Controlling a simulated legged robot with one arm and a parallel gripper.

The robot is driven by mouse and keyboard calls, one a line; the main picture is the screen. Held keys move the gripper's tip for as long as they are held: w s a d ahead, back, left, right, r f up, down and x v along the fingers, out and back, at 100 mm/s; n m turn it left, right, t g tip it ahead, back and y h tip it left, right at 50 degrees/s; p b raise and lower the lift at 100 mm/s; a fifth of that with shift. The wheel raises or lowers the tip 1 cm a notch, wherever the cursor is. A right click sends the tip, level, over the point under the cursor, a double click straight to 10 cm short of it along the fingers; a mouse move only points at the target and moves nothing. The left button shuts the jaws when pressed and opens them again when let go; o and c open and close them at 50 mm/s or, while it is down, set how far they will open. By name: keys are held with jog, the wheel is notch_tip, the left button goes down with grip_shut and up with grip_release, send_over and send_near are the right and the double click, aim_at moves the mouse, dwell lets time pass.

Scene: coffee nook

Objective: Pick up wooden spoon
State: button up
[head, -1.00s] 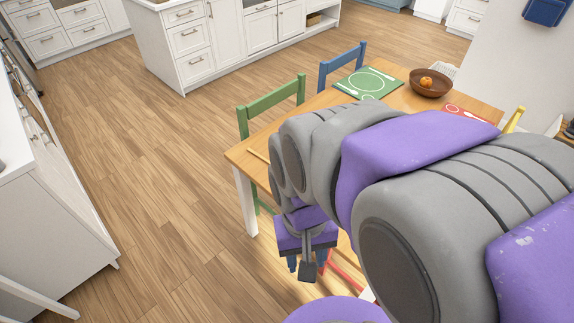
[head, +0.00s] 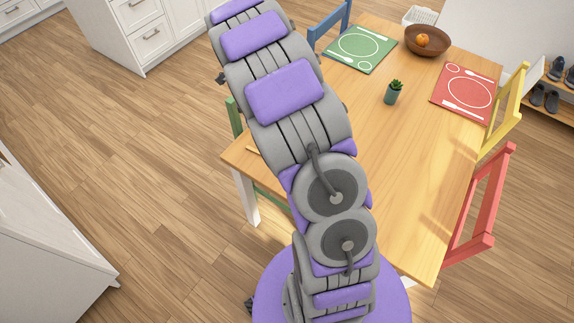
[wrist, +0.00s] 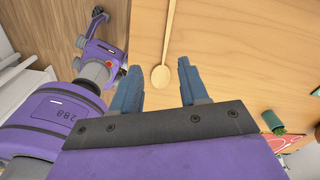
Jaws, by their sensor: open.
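The wooden spoon (wrist: 161,76) lies on the wooden table in the wrist view, with its round bowl nearest me and its handle running up out of the picture. In the head view only a short end of what looks like the spoon (head: 253,150) shows by the table's left edge, and my arm hides the rest. My gripper (wrist: 158,66) is open and empty above the table in the wrist view. Its two blue fingers stand either side of the spoon's bowl in the picture, apart from it. My gripper cannot be made out in the head view.
The table (head: 400,180) also holds a plant pot (head: 393,93), a green placemat (head: 358,48), a red placemat (head: 467,90) and a fruit bowl (head: 427,41). Green, blue, yellow and red chairs (head: 480,205) stand around it. The floor at left is clear.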

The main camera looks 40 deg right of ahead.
jog(key=w+d+f+m, duration=0.1)
jog(key=w+f+m, duration=0.2)
jog(key=w+f, duration=0.15)
jog(key=b, duration=0.3)
send_over(260, 152)
jog(key=shift+m, duration=0.3)
jog(key=f, duration=1.2)
jog(key=shift+w+a+f, duration=0.2)
jog(key=shift+a+f, duration=0.05)
jog(key=shift+f, duration=0.1)
jog(key=f, duration=0.1)
jog(key=f+b, duration=0.1)
jog(key=f, duration=0.3)
jog(key=shift+s+d+f+b, duration=0.1)
jog(key=shift+s+d+b, duration=0.05)
jog(key=shift+s+b, duration=0.15)
jog(key=shift+w, duration=0.1)
jog(key=shift+c, duration=0.4)
grip_shut()
